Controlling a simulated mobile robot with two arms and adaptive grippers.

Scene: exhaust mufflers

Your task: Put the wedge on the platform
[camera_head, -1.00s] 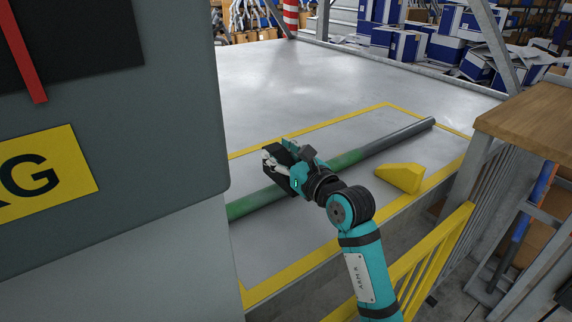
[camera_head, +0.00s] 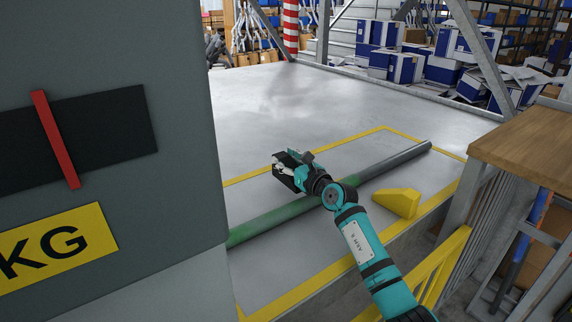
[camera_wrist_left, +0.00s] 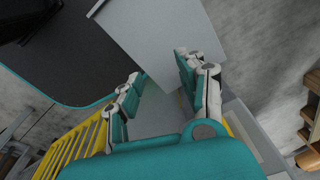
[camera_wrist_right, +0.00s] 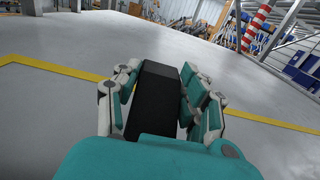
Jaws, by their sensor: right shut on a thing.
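My right gripper (camera_head: 284,168) is shut on a black block (camera_wrist_right: 157,98), which may be the wedge; its full shape is partly hidden by the fingers. In the head view it hangs over the grey platform (camera_head: 270,105), just past the far side of a green and grey pipe (camera_head: 285,217). A yellow wedge (camera_head: 397,202) rests on the platform on the near side of the pipe, close to the yellow edge line. My left gripper (camera_wrist_left: 160,75) is open and empty in the left wrist view, and out of sight in the head view.
A large grey cabinet with a KG label (camera_head: 55,247) blocks the left of the head view. A yellow railing (camera_head: 445,262) and a wooden-topped bench (camera_head: 535,135) stand at the right. The platform behind the pipe is clear.

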